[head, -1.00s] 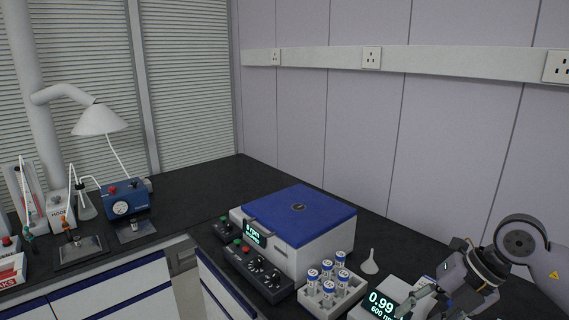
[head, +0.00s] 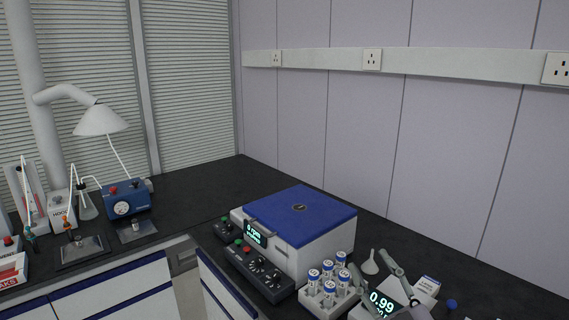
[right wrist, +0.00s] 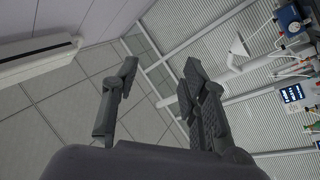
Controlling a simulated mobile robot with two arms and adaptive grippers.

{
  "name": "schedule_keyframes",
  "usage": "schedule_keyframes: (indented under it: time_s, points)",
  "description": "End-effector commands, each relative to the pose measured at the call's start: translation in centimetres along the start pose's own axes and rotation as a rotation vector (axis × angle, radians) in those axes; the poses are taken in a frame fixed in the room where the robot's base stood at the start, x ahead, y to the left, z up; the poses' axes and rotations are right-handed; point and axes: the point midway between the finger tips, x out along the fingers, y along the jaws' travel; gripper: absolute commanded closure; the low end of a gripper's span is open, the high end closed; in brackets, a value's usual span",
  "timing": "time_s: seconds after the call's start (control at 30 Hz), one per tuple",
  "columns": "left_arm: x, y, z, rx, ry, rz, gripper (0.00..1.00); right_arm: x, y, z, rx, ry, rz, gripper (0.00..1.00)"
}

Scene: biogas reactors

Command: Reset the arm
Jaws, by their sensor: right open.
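My right gripper (head: 371,261) is at the bottom edge of the head view, in front of the scale with the lit 0.99 display (head: 382,302). Its two fingers point up and stand apart with nothing between them. In the right wrist view the gripper (right wrist: 160,70) is also open and empty, with ceiling and window blinds beyond it. Most of my right arm is out of the head view. My left gripper is not in view.
A blue-topped centrifuge (head: 300,215) stands mid-bench, with a control box (head: 258,272) in front. A small labelled box (head: 427,287) is at right. The back bench is partly clear.

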Motion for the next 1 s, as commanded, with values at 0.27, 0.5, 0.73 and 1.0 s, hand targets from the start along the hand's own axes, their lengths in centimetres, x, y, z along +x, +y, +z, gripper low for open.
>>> schedule_keyframes:
  time_s: [0.27, 0.5, 0.73, 1.0]
  points:
    - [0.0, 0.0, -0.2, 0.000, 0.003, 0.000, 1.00, -11.6, -3.3, 13.6, 0.244, -0.734, 0.076, 0.60]
    - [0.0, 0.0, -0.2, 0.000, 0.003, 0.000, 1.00, -24.4, -9.6, 17.6, 0.380, -1.240, -0.072, 0.60]
    - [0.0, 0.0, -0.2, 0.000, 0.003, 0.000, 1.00, -33.3, -13.9, 16.4, 0.469, -1.537, -0.252, 0.60]
    - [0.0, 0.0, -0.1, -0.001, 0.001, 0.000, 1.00, -35.8, -17.9, 21.0, 0.482, -1.620, -0.311, 0.60]
